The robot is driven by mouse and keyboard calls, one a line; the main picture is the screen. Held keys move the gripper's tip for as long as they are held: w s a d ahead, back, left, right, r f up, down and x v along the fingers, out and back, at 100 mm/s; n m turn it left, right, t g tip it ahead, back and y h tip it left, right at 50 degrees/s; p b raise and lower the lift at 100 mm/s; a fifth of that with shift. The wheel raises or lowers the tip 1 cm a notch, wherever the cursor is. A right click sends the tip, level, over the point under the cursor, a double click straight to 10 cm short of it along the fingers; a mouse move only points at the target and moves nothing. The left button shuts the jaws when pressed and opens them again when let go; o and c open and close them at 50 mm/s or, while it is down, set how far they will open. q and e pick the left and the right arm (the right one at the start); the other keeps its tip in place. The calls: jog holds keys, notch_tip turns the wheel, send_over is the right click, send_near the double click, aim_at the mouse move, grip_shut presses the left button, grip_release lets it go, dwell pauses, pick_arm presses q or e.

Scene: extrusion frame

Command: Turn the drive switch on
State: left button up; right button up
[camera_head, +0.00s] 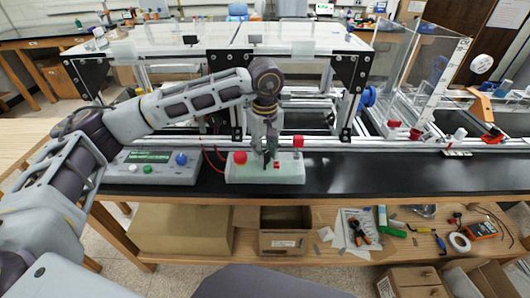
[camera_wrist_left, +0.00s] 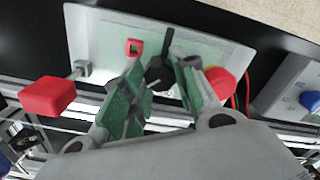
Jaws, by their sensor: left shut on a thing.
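The pale control box (camera_head: 240,175) lies on the black bench top, and its panel fills the top of the left wrist view (camera_wrist_left: 100,35). A black switch handle (camera_wrist_left: 157,72) stands on the panel between the fingers of my left gripper (camera_head: 268,161). The green-padded fingers (camera_wrist_left: 155,92) are shut on this handle, close above the panel. The fingers and wrist hide part of the handle, so its exact turn is hard to tell. My right gripper is not in view.
A red round button (camera_head: 239,157), a small red square piece (camera_wrist_left: 134,47) and a red block on a metal stem (camera_wrist_left: 47,95) are close around the gripper. A grey unit with a blue knob (camera_head: 181,158) stands to the left.

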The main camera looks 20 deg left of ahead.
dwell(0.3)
pick_arm(q)
jog(key=o, duration=1.1)
jog(key=shift+c, duration=0.2)
notch_tip(320, 180, up, 12)
dwell(0.5)
